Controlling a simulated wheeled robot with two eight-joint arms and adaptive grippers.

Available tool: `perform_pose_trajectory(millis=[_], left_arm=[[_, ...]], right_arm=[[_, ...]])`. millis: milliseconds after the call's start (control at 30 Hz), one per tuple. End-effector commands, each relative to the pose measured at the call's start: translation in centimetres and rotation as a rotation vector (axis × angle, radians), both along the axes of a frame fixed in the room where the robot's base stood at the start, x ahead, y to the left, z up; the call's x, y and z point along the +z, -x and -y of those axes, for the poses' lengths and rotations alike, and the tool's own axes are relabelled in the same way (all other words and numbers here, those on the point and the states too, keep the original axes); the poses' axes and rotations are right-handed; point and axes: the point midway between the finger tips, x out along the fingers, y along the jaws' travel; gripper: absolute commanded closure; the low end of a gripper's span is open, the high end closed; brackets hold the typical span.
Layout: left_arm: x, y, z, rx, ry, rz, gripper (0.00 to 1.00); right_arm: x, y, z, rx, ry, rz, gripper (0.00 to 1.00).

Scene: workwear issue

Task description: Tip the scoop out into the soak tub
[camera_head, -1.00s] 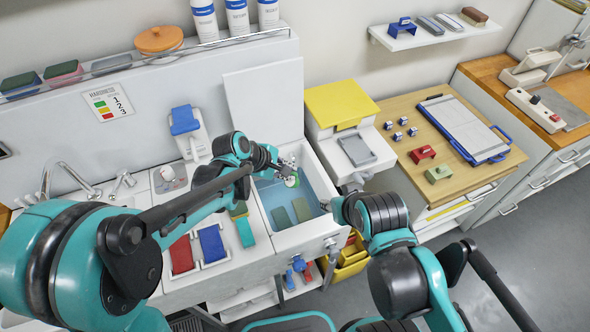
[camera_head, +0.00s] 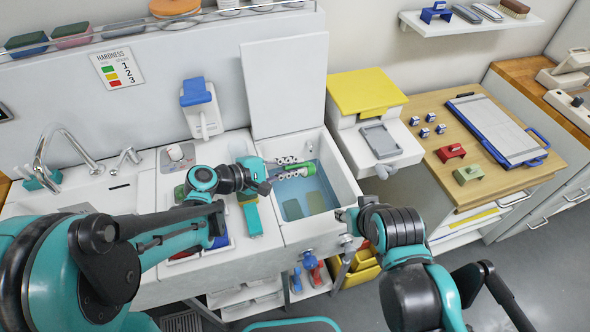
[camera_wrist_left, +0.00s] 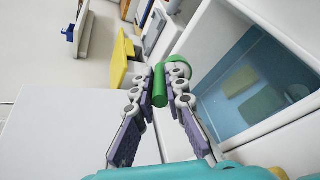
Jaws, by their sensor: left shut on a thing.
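My left gripper (camera_head: 293,170) is shut on the green scoop (camera_head: 312,168), above the back part of the soak tub. The left wrist view shows the scoop's green handle (camera_wrist_left: 160,88) between the fingertips, with its rounded green head (camera_wrist_left: 177,68) just beyond. I cannot see whether anything is in the scoop. The soak tub (camera_head: 343,180) is a white basin with blue water and two dark green blocks on its bottom; its water also shows in the left wrist view (camera_wrist_left: 232,118). My right gripper (camera_head: 347,218) is near the tub's front right corner, small and partly hidden; its jaws are unclear.
A raised white lid (camera_head: 285,85) stands behind the tub. A yellow-topped white box (camera_head: 366,92) with a grey tray (camera_head: 380,138) is to its right. A blue-topped white dispenser (camera_head: 198,105) stands to the left. A wooden worktop (camera_head: 490,180) holds small blocks and a framed board.

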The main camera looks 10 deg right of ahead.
Motion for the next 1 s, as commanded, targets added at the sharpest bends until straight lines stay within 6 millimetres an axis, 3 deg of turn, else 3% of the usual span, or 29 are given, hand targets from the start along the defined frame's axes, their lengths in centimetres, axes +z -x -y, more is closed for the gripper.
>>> perform_pose_trajectory(millis=[33,500,1000], left_arm=[[-0.6,0.0,-0.2,0.003,0.018,0.008,1.00],[-1.6,0.4,-0.9,0.001,0.175,0.082,1.00],[-1.5,0.5,-1.1,0.001,0.218,0.103,1.00]], right_arm=[[-1.0,0.0,0.0,0.000,0.000,0.000,0.60],[-5.6,0.0,0.0,0.000,0.000,0.000,0.60],[-6.4,0.0,0.0,0.000,0.000,0.000,0.60]])
